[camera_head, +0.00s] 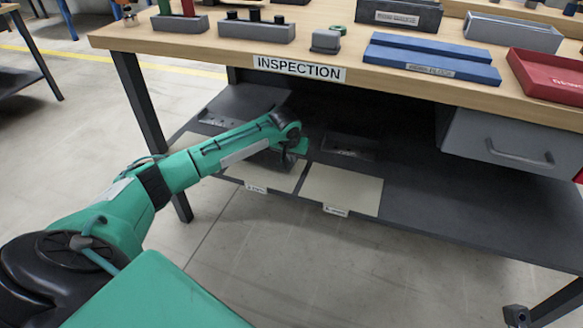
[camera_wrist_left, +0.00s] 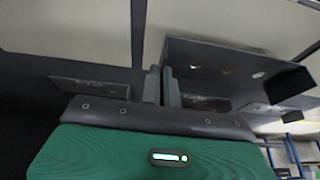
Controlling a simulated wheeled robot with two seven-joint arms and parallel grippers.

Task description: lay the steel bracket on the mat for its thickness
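My left gripper (camera_head: 292,158) reaches under the bench top, over the lower shelf near the left mat. In the left wrist view its two fingers (camera_wrist_left: 162,88) are close together on the near edge of a dark grey steel bracket (camera_wrist_left: 225,62), which has several oval holes. The bracket stands out to the right of the fingers; the grip itself is partly hidden. Two beige mats lie side by side on the shelf, a left mat (camera_head: 252,178) and a right mat (camera_head: 345,190). Each has a small label at its front edge, too small to read. My right gripper is not in view.
A dark flat plate (camera_head: 350,146) lies on the lower shelf (camera_head: 440,205) behind the right mat. The bench top (camera_head: 340,48), marked INSPECTION, overhangs the shelf. A grey drawer (camera_head: 510,145) hangs at the right. The shelf right of the mats is clear.

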